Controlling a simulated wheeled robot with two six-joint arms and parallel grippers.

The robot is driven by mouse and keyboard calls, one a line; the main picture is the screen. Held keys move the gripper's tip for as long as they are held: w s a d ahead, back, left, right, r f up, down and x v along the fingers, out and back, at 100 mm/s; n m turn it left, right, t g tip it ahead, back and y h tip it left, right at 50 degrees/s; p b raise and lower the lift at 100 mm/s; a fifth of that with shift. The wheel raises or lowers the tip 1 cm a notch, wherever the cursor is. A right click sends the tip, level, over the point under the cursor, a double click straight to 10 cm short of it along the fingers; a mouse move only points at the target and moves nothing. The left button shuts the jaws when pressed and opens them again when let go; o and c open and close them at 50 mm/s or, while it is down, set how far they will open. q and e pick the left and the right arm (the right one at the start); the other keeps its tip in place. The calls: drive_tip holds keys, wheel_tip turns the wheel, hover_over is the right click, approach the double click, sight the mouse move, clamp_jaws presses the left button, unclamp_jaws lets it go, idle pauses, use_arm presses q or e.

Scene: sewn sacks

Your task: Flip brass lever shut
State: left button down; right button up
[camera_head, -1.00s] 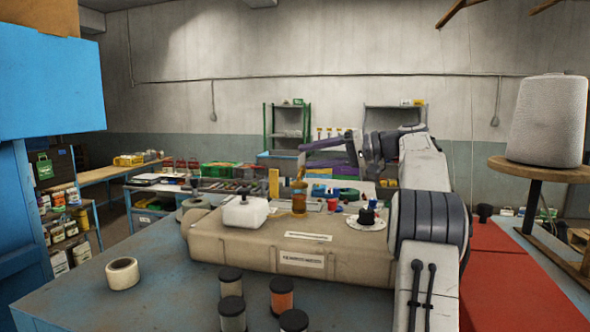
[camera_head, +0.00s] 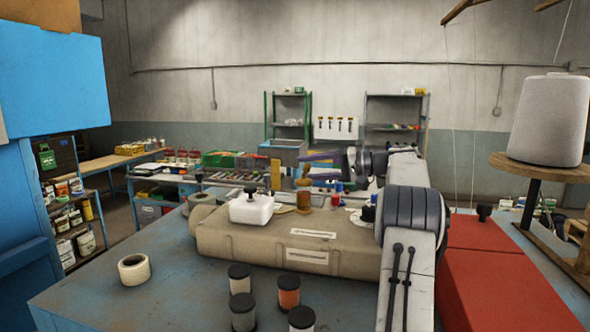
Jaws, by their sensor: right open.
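A long beige machine body (camera_head: 285,236) lies across the blue table. On its top stands a small brown-orange brass-coloured post (camera_head: 303,197), with a flat yellowish piece (camera_head: 285,209) beside it at its left. Which of these is the brass lever I cannot tell for sure. My right gripper (camera_head: 306,166) reaches in from the right, its two purple fingers spread one above the other and pointing left. The fingertips are over or behind the top of the post, with nothing seen between them; contact cannot be told. My left gripper is not in view.
A white block with a black knob (camera_head: 251,208) sits on the machine left of the post. Several dark-lidded jars (camera_head: 289,291) and a tape roll (camera_head: 134,268) stand in front. A red surface (camera_head: 490,270) and a thread cone (camera_head: 548,120) are at right.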

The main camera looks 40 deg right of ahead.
drive_tip(key=shift+x, duration=2.05)
clamp_jaws()
drive_tip(key=shift+f+m+g+y, duration=0.15)
drive_tip(key=shift+f+m, duration=0.1)
drive_tip(key=shift+m, duration=0.45)
drive_tip(key=shift+f+m+g+y, duration=0.15)
drive_tip(key=shift+f+m, duration=0.1)
drive_tip(key=shift+m, duration=0.45)
unclamp_jaws()
